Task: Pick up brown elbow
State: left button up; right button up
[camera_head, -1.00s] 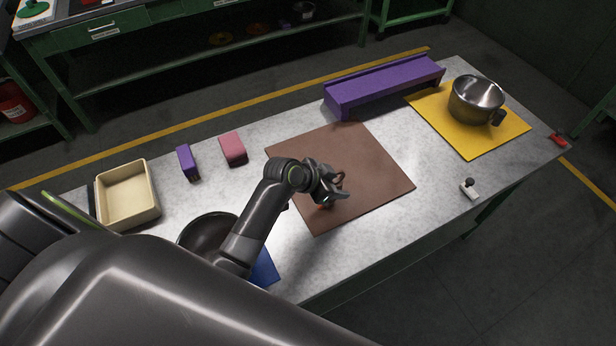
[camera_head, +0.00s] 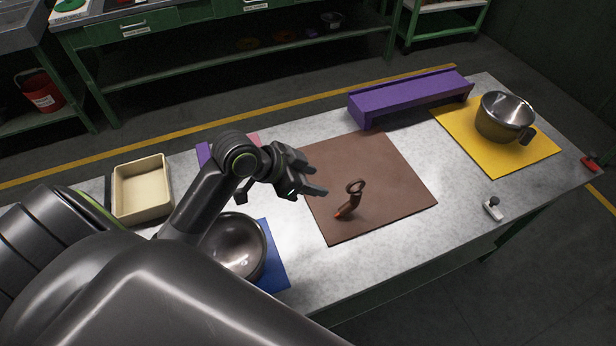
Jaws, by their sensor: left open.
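The brown elbow (camera_head: 352,198) is a small curved brown piece with a ring at its top and an orange-red lower end. It rests on the brown mat (camera_head: 390,205) in the middle of the table. My left gripper (camera_head: 318,182) is open and empty. It is up and to the left of the elbow in the picture, apart from it, over the mat's left edge. My right gripper does not show.
A dark metal bowl (camera_head: 240,247) on a blue mat (camera_head: 277,270) and a cream tray (camera_head: 142,213) are at left. A purple rack (camera_head: 410,97) stands behind. A metal pot (camera_head: 503,117) sits on a yellow mat (camera_head: 535,155). A small white item (camera_head: 492,209) lies near the front edge.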

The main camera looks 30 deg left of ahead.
aim_at(356, 194)
jog(key=k+l, duration=0.5)
jog(key=k, duration=0.15)
jog(key=k+l, duration=0.5)
jog(key=k, duration=0.15)
